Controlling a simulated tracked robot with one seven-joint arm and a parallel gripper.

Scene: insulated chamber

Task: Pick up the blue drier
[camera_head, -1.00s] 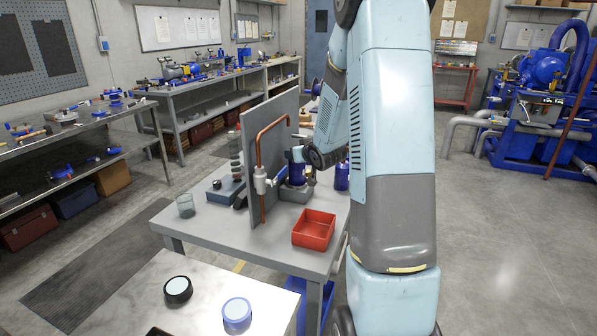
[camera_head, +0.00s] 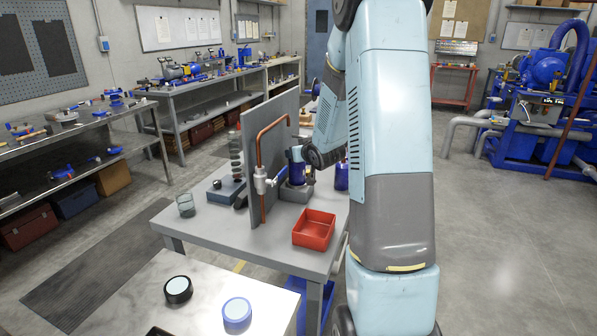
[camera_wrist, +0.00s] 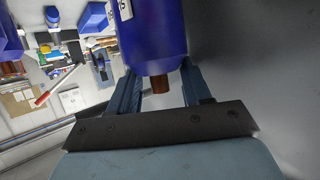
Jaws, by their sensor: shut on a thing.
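The blue drier (camera_wrist: 155,35) is a dark blue cylinder with white labels and a copper stub at its near end. In the wrist view it sits between the two fingers of my gripper (camera_wrist: 158,72), which is shut on it. In the head view the drier (camera_head: 296,174) shows as a blue body at the grey holder block (camera_head: 293,194), beside the upright grey panel. My wrist hides part of it there, and I cannot tell whether it is clear of the block. A second blue cylinder (camera_head: 342,176) stands to the right, partly behind my arm.
The grey panel (camera_head: 283,130) with a copper pipe (camera_head: 259,150) stands close on the left. A red tray (camera_head: 314,229) is at the table's front right. A glass jar (camera_head: 185,204) is at the left edge. A black-rimmed disc (camera_head: 178,289) lies on the nearer table.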

